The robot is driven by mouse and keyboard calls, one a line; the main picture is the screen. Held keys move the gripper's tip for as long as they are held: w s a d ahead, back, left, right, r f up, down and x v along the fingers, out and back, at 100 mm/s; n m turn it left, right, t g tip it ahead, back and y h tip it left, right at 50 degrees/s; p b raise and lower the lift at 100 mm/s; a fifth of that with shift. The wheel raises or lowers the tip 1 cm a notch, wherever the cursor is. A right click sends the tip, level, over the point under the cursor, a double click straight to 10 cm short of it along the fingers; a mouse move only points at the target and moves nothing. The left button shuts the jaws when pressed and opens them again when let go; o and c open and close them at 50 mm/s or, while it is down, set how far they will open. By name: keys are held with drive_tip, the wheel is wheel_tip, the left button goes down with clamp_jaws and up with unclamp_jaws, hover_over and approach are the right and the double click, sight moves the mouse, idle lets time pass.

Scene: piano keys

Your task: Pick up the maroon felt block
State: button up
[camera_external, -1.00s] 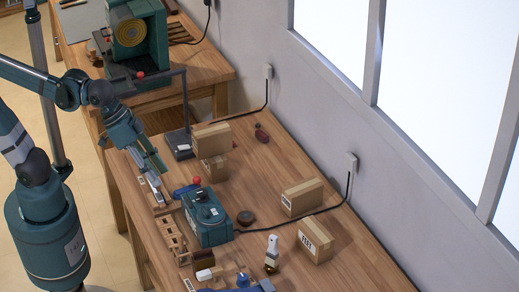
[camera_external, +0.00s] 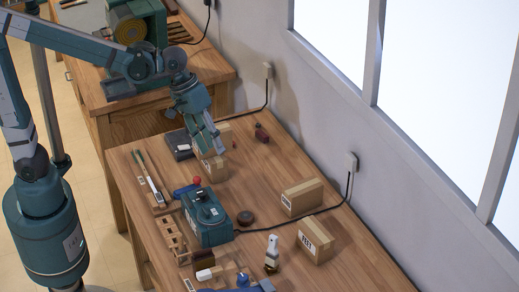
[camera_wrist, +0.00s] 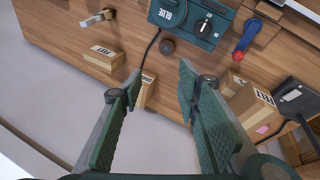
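I cannot make out the block in the wrist view.
Cardboard boxes (camera_external: 302,197) stand along the wall side; one is labelled FELT (camera_wrist: 104,58). A dark round piece (camera_external: 245,217) lies beside the glue machine. A white-and-brown bottle-like item (camera_external: 272,254) stands upright right of the block. A wooden rack (camera_external: 170,233) lies at the front edge.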

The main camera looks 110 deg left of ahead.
drive_tip(key=w+a+f+n+p, duration=0.15)
drive_tip(key=w+a+n, duration=0.25)
drive_tip(key=a, duration=0.8)
drive_tip(key=n+h+p, duration=0.2)
drive_tip(key=n+p, duration=0.1)
drive_tip(key=n, duration=0.9)
hover_over(259, 131)
drive_tip(key=shift+g, duration=0.4)
wheel_tip(259, 131, down, 18)
drive_tip(key=shift+s+r, duration=0.15)
drive_tip(key=shift+r, duration=0.05)
drive_tip(key=shift+s+a+f+h, duration=0.3)
drive_tip(key=shift+a+f, duration=0.05)
drive_tip(key=shift+f, duration=0.15)
drive_tip(key=shift+x, duration=1.15)
drive_tip(key=shift+w+f, duration=0.1)
drive_tip(key=shift+f, duration=0.05)
